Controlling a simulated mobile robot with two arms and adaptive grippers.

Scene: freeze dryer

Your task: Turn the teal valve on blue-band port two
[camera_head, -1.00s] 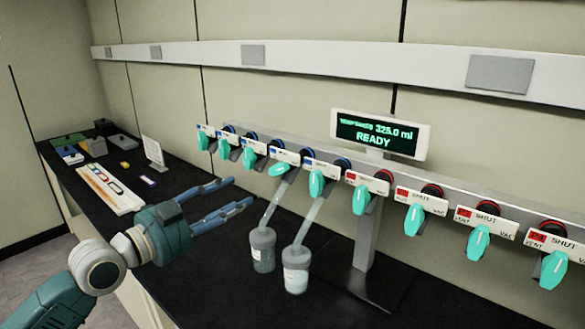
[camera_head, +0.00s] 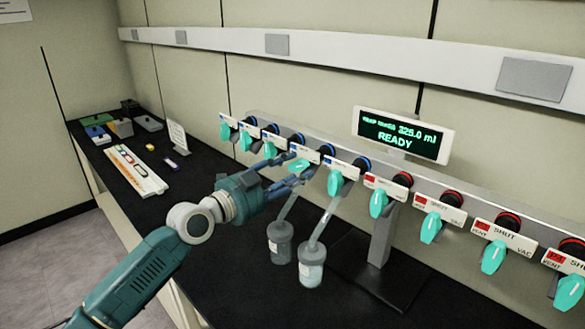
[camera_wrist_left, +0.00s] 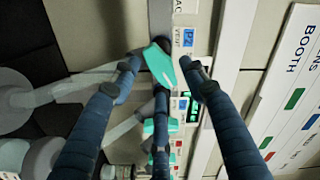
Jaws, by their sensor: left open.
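A row of teal valves sits on a grey manifold rail (camera_head: 455,197). The left several ports have blue bands, the right several red. In the left wrist view, a teal valve (camera_wrist_left: 159,64) beside a blue label sits between the spread fingertips of that gripper (camera_wrist_left: 160,72); contact is unclear. My right gripper is out of view.
Two flasks, one on the left (camera_head: 281,243) and one on the right (camera_head: 312,264), hang below the manifold near my gripper. A display (camera_head: 403,134) reading READY stands behind. A colour-marked board (camera_head: 136,170) lies on the black bench at left.

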